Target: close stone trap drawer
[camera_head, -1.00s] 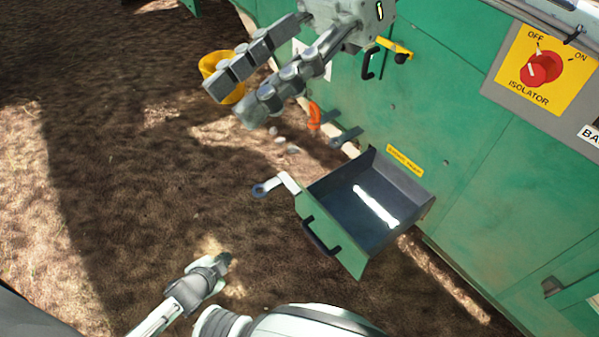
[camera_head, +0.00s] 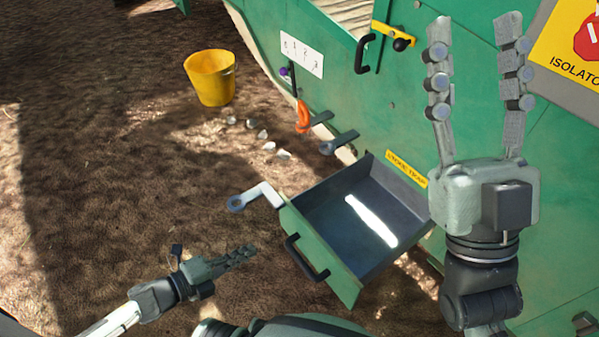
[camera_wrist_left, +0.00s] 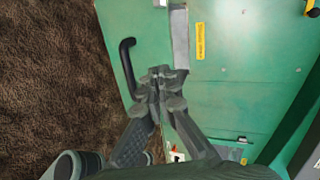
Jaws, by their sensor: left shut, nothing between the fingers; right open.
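The stone trap drawer (camera_head: 345,284) is pulled out from the green machine. Its grey tray is open at the top and looks empty apart from a bright light patch. A black handle (camera_head: 305,258) is on its green front; the handle also shows in the left wrist view (camera_wrist_left: 127,66). My left gripper (camera_head: 246,252) is shut and empty, left of the handle and apart from it in the head view. Its fingers also show in the left wrist view (camera_wrist_left: 160,80), below and right of the handle. My right gripper (camera_head: 476,32) is open and empty, pointing up in front of the machine panel.
A white-grey lever (camera_head: 257,195) sticks out beside the drawer's left corner. A yellow bucket (camera_head: 210,80) and several stones (camera_head: 270,147) are on the ground. An orange hook (camera_head: 302,117) hangs on the machine (camera_head: 385,110).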

